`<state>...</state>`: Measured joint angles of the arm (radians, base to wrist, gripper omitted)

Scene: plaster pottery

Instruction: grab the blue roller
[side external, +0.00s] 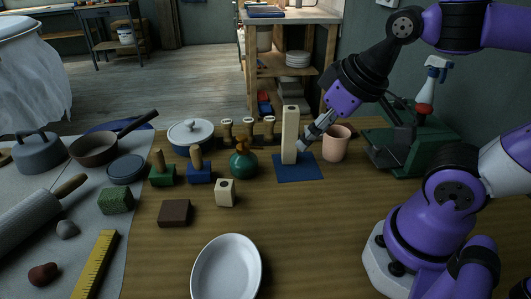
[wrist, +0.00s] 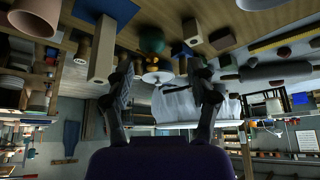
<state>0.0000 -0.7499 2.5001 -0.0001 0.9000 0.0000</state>
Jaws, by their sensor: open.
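A blue block with an upright wooden handle (side external: 199,171), the only blue piece resembling the roller, stands on the wooden table, left of the green bottle (side external: 243,162). A similar green block with a wooden handle (side external: 162,172) stands to its left. My gripper (side external: 312,138) is open and empty, right of the tall cream post (side external: 290,135), well away from the blue block. In the wrist view, my gripper (wrist: 161,70) has its fingers spread, with the post (wrist: 103,50) outside the left finger. A small blue patch there (wrist: 180,48) may be the blue block, partly hidden.
The post stands on a blue mat (side external: 310,174), beside a pink cup (side external: 336,143). A cream block (side external: 226,192), brown block (side external: 174,213) and white bowl (side external: 227,270) sit nearer the front. A grey rolling pin (side external: 30,218) lies left.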

